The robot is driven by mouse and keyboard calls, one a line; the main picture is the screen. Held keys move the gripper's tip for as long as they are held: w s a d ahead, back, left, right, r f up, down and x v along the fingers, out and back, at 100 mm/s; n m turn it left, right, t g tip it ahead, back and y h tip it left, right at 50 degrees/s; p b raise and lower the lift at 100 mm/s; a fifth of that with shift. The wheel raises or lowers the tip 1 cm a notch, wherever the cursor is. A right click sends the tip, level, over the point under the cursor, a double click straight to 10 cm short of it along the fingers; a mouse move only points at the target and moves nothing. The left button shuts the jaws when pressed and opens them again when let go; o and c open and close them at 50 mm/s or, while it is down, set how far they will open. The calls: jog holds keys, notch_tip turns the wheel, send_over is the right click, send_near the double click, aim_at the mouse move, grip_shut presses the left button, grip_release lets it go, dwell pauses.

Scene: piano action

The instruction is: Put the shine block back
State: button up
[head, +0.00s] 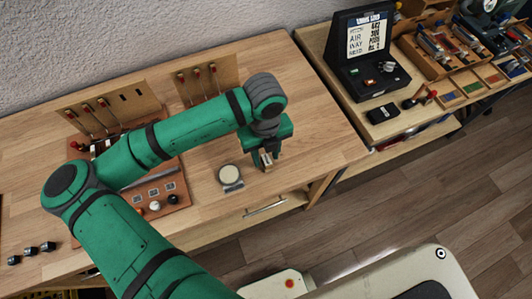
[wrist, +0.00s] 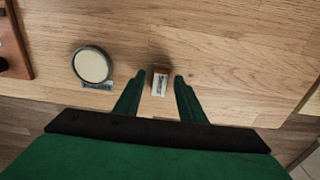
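A small brown block (wrist: 160,77) with a pale, marked face, which I take to be the shine block, shows between my fingertips in the wrist view. It also shows in the head view (head: 266,160), under my gripper near the table's front edge. My gripper (wrist: 161,82) is open, pointing down, with a narrow gap on each side of the block. In the head view my gripper (head: 265,155) partly covers the block. I cannot tell whether it rests on the tabletop. A round cream pad in a dark rim (wrist: 92,65) lies to the left, with a small label plate.
The wooden table (head: 315,125) is clear right of my gripper. A brown board (head: 165,187) with small parts and racks of red-tipped tools (head: 205,80) stand left and behind. A second bench at right holds a black display (head: 365,50) and trays.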

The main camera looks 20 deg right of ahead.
aim_at(265, 157)
notch_tip(265, 157, up, 12)
jog(key=shift+w+r, duration=0.15)
dwell(0.6)
dwell(0.5)
